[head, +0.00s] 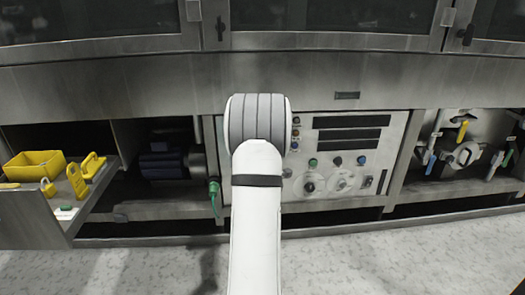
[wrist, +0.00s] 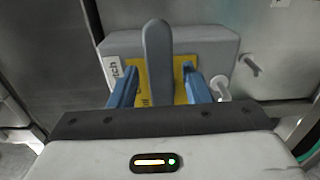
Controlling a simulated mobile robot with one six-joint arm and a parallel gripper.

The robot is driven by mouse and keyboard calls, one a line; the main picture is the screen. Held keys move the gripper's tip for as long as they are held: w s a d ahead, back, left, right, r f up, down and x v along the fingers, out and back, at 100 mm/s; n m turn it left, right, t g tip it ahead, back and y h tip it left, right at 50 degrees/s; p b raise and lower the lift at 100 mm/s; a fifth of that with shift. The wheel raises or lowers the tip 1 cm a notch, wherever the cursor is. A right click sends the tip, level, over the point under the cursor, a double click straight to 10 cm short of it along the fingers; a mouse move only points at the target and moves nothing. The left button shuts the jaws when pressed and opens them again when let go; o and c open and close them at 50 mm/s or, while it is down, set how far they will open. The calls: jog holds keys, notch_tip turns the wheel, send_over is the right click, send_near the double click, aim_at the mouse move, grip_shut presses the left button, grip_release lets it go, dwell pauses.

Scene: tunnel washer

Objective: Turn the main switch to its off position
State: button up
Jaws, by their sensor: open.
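In the wrist view the main switch is a grey box with a yellow plate (wrist: 178,92) and a long grey handle (wrist: 157,50) standing upright in the picture. A white label ending in "tch" is on the plate's left side. My gripper (wrist: 160,73) is open, with one blue finger on each side of the handle. Gaps show between handle and fingers, so it is not gripped. The lower handle is hidden behind my gripper's body. In the head view my arm hides the gripper and the switch.
In the head view, a control panel (head: 345,122) with buttons and dials is right of my arm. An open drawer (head: 100,208) with a yellow box (head: 35,165) and padlocks juts out at left. A blue motor (head: 165,162) sits in a recess. Valves (head: 463,155) are at right.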

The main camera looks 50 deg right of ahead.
jog(key=p+v, duration=0.2)
jog(key=v, duration=0.6)
jog(key=shift+w+r, duration=0.15)
dwell(0.4)
jog(key=w+a+r+m+g+y+p, duration=0.2)
jog(key=w+a+r+y+p, duration=0.15)
jog(key=a+r+p, duration=0.85)
jog(key=w+a+r+m+g+y+p, duration=0.1)
jog(key=w+a+r+m+y+p, duration=0.3)
jog(key=a+r+p, duration=0.75)
jog(key=s+a+r+m+g+y+p, duration=0.2)
jog(key=s+a+r+g+y+p, duration=0.3)
jog(key=s+a+r+p, duration=1)
jog(key=s+a+r+g, duration=0.1)
jog(key=s+a+r, duration=0.1)
jog(key=a, duration=0.2)
jog(key=s+a+r+g, duration=0.1)
jog(key=s+a+r, duration=0.1)
jog(key=a, duration=0.2)
jog(key=shift+s+m, duration=0.25)
jog(key=shift+m, duration=0.15)
